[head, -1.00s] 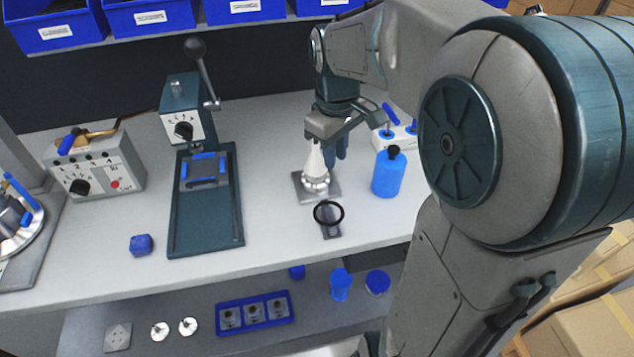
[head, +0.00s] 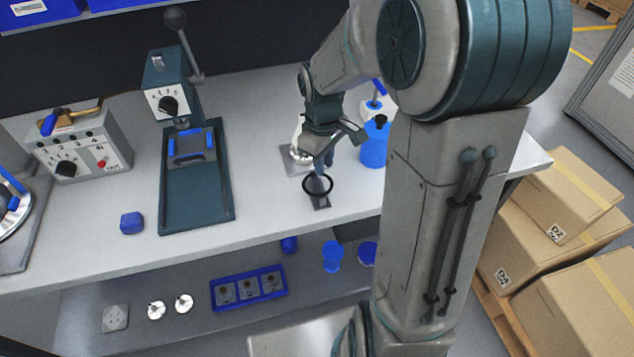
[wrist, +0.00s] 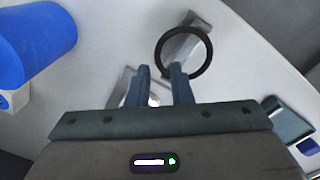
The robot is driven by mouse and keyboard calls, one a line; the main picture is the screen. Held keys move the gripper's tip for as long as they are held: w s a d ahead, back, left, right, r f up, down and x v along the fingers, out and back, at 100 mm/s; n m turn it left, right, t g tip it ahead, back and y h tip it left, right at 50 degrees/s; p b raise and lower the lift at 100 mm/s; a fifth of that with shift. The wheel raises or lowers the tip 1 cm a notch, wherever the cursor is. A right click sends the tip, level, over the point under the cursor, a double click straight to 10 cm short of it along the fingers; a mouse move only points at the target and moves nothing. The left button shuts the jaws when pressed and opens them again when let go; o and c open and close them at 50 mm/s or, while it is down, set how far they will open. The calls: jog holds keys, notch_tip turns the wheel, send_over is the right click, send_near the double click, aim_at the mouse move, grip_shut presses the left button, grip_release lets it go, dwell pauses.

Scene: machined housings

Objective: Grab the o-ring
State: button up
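The o-ring (head: 305,191) is a black ring at the front of the bench, at a small grey metal stand (head: 321,203). In the wrist view the o-ring (wrist: 208,61) shows just beyond my fingertips, a little right of centre, with the stand (wrist: 190,36) behind it. My gripper (head: 324,166) is over the bench close to the o-ring. In the wrist view my gripper (wrist: 161,72) has its two blue-grey fingers apart with nothing between them. The right fingertip looks very near the ring's lower left edge; I cannot tell whether they touch.
A blue bottle (head: 374,146) stands right of my gripper. A metal cone fixture (head: 300,156) is behind it, partly hidden. A lever press (head: 196,190) and a blue block (head: 131,223) are to the left.

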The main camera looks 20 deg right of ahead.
notch_tip(320, 180, down, 2)
jog(key=shift+f, duration=0.15)
grip_shut()
